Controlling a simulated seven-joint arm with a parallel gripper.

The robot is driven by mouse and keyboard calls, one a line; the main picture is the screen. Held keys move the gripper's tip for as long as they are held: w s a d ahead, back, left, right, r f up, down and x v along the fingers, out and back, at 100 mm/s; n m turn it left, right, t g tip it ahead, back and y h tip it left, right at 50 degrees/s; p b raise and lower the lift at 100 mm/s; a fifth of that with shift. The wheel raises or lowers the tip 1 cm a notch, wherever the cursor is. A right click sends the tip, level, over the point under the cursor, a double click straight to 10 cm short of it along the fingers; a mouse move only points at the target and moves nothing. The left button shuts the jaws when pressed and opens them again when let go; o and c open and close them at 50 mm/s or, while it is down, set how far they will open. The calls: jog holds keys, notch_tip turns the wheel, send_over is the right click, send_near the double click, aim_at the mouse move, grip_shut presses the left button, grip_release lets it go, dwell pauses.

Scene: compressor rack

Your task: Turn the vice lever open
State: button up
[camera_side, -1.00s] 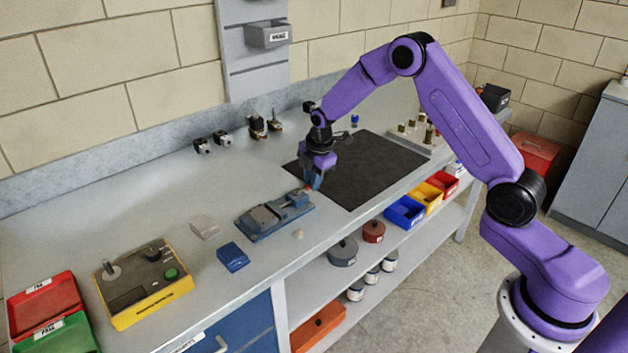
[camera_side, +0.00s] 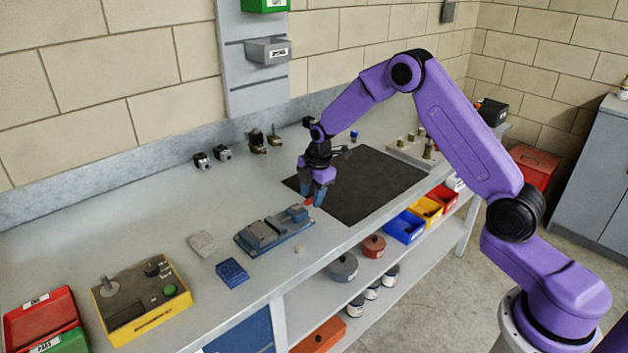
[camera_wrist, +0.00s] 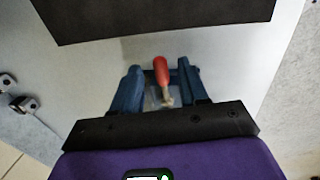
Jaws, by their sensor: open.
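The vice (camera_side: 262,234) is a blue-grey body lying on the bench, left of the dark mat. Its lever has a red handle, which shows beside my fingers (camera_side: 309,201) at the vice's right end. My gripper (camera_side: 316,203) is down at that end with its blue fingers pointing downward. In the wrist view the red lever handle (camera_wrist: 161,70) lies between the two blue fingers of my gripper (camera_wrist: 161,80), with a visible gap on each side. The gripper is open and holds nothing. The vice body is mostly hidden in the wrist view.
The dark mat (camera_side: 376,188) lies just right of my gripper. A blue block (camera_side: 232,272) and a grey block (camera_side: 202,243) sit left of the vice. A yellow control box (camera_side: 140,302) stands farther left. The bench front edge is close to the vice.

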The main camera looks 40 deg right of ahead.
jog(key=s+r, duration=0.3)
jog(key=r, duration=1.4)
jog(key=shift+s, duration=0.2)
jog(key=s+a+m+g, duration=0.1)
jog(key=s+a, duration=0.4)
jog(key=s, duration=0.5)
jog(key=s+a+m, duration=0.2)
jog(key=s+a, duration=0.3)
jog(key=s, duration=0.4)
jog(key=s+d+f+m, duration=0.1)
jog(key=s+d, duration=0.1)
jog(key=s, duration=0.8)
jog(key=s+d+f+m+g, duration=0.1)
jog(key=s, duration=0.9)
jog(key=shift+s+d+f+m, duration=0.3)
jog(key=shift+s+d+f, duration=0.05)
jog(key=shift+s, duration=0.05)
